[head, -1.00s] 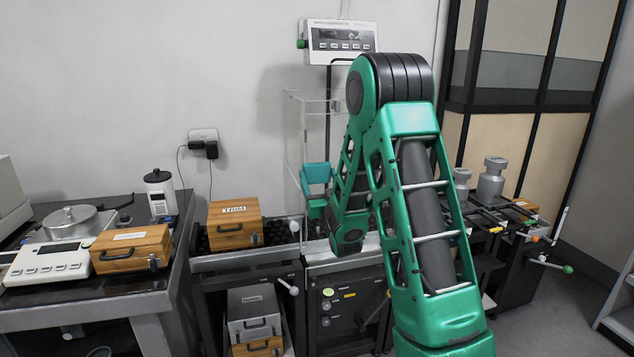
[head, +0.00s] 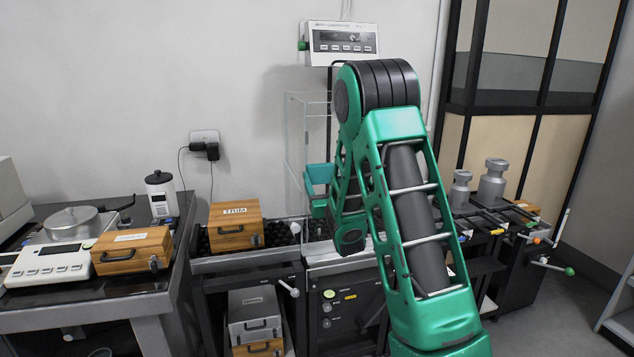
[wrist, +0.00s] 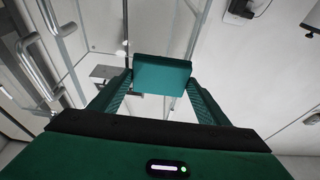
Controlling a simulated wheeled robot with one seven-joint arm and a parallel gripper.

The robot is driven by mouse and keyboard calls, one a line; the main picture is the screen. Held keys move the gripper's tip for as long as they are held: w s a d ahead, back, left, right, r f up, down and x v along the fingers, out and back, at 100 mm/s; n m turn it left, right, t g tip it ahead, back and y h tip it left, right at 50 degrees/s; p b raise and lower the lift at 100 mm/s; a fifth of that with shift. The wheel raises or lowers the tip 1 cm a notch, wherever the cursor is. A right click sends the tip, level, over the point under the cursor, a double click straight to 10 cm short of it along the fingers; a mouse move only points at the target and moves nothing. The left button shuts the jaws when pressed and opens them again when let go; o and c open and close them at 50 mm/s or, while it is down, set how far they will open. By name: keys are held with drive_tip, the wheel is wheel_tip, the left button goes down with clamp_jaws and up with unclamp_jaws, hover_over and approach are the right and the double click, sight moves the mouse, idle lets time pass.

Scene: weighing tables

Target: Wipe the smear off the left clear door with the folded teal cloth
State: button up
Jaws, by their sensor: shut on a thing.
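My gripper (wrist: 160,90) is shut on the folded teal cloth (wrist: 161,75), which sits between its two fingers in the wrist view. In the head view the teal cloth (head: 319,174) shows beside the clear case, left of my green arm. The left clear door (head: 296,150) is a thin, see-through pane with pale edges. The cloth overlaps the door's area in the picture; I cannot tell whether they touch. I cannot make out the smear. My arm hides the right part of the case.
A wooden TRIM box (head: 235,226) stands left of the case, near dark round pieces. A display unit (head: 342,41) is on a post behind. A wooden box (head: 132,250) sits on the left table. Grey weights (head: 493,182) stand at the right. The wall above the left table is clear.

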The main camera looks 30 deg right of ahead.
drive_tip(key=shift+s+d+r, duration=0.1)
drive_tip(key=shift+s+d, duration=0.15)
drive_tip(key=shift+d, duration=0.4)
drive_tip(key=shift+s+d, duration=0.2)
drive_tip(key=shift+d, duration=0.45)
drive_tip(key=shift+w+d, duration=0.1)
drive_tip(key=shift+w+a+r, duration=0.1)
drive_tip(key=shift+w+a, duration=0.15)
drive_tip(key=shift+a, duration=0.4)
drive_tip(key=shift+w+a+f, duration=0.1)
drive_tip(key=shift+w+a, duration=0.15)
drive_tip(key=shift+a, duration=0.45)
drive_tip(key=shift+w+a+r, duration=0.1)
drive_tip(key=shift+w+a, duration=0.15)
drive_tip(key=shift+a, duration=0.4)
drive_tip(key=shift+c, duration=0.4)
drive_tip(key=s+a, duration=0.1)
drive_tip(key=s, duration=0.5)
drive_tip(key=shift+a, duration=0.2)
drive_tip(key=shift+s+a, duration=0.2)
drive_tip(key=shift+s, duration=0.5)
drive_tip(key=shift+s+a, duration=0.2)
drive_tip(key=shift+s, duration=0.5)
